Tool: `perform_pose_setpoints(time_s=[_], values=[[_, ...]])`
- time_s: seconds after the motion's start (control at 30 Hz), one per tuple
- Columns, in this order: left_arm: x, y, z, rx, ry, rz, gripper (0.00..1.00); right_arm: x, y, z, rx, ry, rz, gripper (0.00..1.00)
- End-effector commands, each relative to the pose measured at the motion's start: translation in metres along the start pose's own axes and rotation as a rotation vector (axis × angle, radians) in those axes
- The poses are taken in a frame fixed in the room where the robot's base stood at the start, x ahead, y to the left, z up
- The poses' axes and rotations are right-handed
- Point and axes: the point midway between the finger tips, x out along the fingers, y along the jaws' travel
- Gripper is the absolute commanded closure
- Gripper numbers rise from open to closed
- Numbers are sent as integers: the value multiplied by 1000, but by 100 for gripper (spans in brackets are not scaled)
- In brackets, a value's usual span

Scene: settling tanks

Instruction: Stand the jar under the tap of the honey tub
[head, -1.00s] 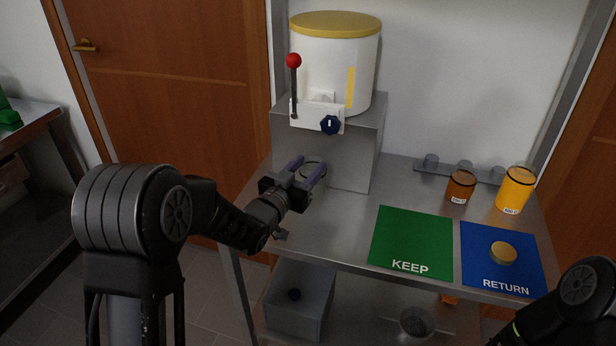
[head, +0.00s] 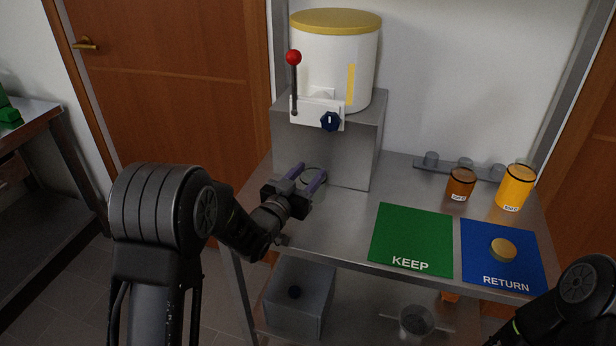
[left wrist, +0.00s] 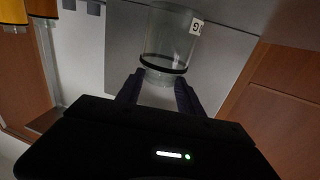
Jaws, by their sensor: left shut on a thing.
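The honey tub (head: 333,70), white with a yellow lid, stands on a grey metal stand. Its tap (head: 318,113) has a red-knobbed lever and a dark blue knob on the front. My left gripper (head: 309,179) is low in front of the stand, below the tap. It is shut on a clear glass jar, whose rim barely shows between the fingers in the head view. The left wrist view shows the jar (left wrist: 168,38) with a dark band and white label between the fingers. Whether its base touches the table is hard to tell. My right gripper is out of view.
A green KEEP mat (head: 412,238) and a blue RETURN mat (head: 480,270) with a round yellow-topped thing (head: 503,249) lie to the right. A dark amber jar (head: 460,184) and an orange jar (head: 514,188) stand behind, near a grey rack (head: 482,178).

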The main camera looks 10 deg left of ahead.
Motion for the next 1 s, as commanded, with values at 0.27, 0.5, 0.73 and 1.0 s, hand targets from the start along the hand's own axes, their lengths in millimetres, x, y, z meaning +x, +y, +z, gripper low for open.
perform_pose_setpoints(time_s=[0.27, 0.5, 0.73, 1.0], values=[[-3, 2, 18, 0, -30, 1, 55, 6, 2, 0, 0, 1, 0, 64], [-4, 1, 20, 0, -31, 1, 36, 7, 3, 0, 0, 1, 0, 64], [-4, 1, 20, 0, -31, 1, 34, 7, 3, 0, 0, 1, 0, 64], [-3, 1, 8, 1, -32, 1, 34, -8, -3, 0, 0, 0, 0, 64]])
